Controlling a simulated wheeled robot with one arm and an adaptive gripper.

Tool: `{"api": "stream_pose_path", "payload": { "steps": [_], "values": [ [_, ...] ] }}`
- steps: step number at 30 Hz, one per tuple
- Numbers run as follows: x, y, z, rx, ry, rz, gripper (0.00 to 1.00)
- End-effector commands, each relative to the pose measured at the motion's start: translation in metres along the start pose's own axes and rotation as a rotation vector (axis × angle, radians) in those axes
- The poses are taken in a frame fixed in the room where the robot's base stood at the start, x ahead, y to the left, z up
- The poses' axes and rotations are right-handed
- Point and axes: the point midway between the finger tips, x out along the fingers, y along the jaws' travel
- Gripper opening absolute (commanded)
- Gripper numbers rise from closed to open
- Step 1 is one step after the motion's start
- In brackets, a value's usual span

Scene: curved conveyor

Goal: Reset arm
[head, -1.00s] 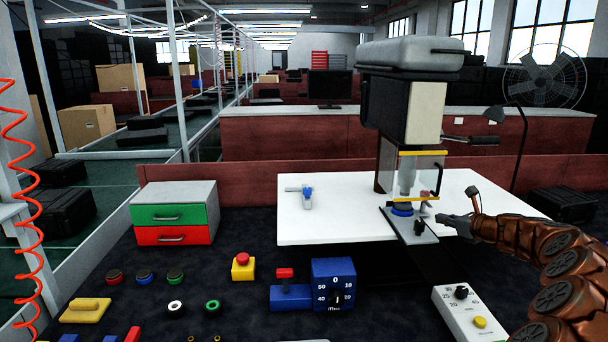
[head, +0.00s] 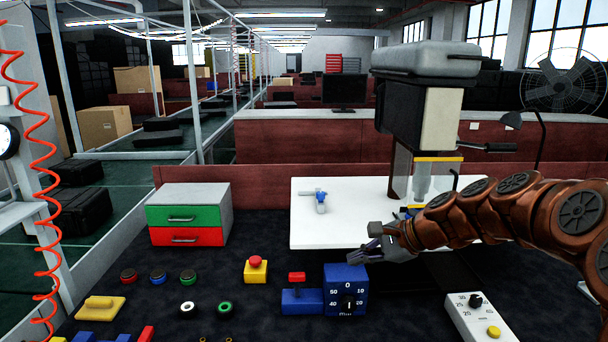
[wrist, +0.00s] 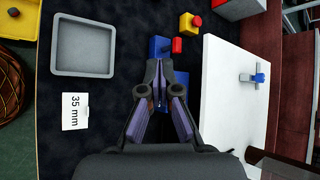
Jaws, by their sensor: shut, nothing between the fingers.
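My gripper (head: 362,253) is at the end of my copper-coloured arm, which reaches in from the right in the head view. It is in the air near the front edge of the white board, above and behind the blue timer box (head: 346,288). In the wrist view my gripper (wrist: 158,66) has its fingers together with nothing between them. Below its tips in that view are a blue block with a red top (wrist: 177,45) and part of the blue timer box, mostly hidden by the fingers.
The white board (head: 310,225) carries a small blue-and-white item (head: 320,200). A press machine (head: 425,100) stands behind my arm. A green-and-red drawer unit (head: 187,215), a yellow button box (head: 256,272) and a white control box (head: 478,318) are nearby. The wrist view shows a grey tray (wrist: 88,46).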

Motion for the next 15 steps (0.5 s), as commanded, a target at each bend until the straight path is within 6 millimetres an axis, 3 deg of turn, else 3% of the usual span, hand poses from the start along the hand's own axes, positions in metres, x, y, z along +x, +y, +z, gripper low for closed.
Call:
{"api": "stream_pose_path", "payload": {
  "steps": [6,15],
  "values": [
    [0.001,0.060,0.045,-0.230,0.006,0.164,0.00],
    [-0.013,0.147,0.079,-0.517,0.018,0.389,0.00]
  ]
}}
